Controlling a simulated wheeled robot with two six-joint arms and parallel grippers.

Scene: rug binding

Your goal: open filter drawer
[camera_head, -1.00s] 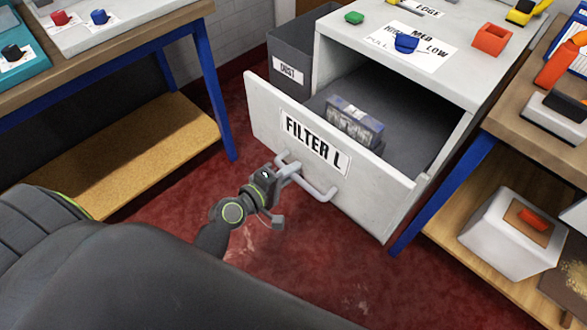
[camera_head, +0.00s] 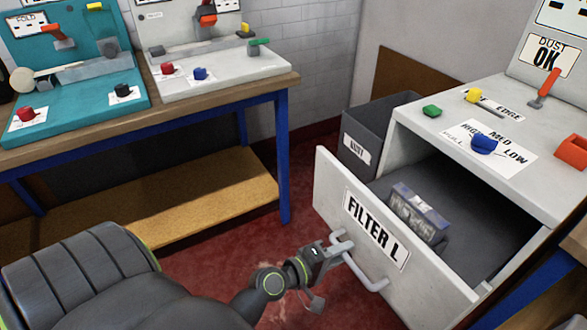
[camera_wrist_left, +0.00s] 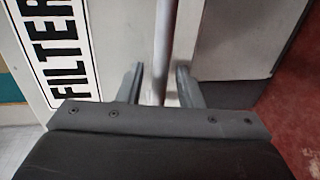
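The filter drawer (camera_head: 437,290), with a "FILTER L" label (camera_head: 375,229) on its front, stands pulled well out of the grey cabinet. Its pale bar handle (camera_head: 372,283) is on the front below the label. A grey-blue boxy block (camera_head: 418,213) lies inside the drawer. My left gripper (camera_head: 339,246) is at the left end of the handle. In the left wrist view its two fingers (camera_wrist_left: 160,78) stand on either side of the handle bar (camera_wrist_left: 163,45), with visible gaps, so it looks open around the bar. My right gripper is not in view.
A dark dust bin (camera_head: 372,123) stands left of the cabinet. A blue-legged bench (camera_head: 283,160) with teal and white machines is at the left. Controls, including a blue knob (camera_head: 484,143), sit on the cabinet top. Red floor shows between bench and drawer.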

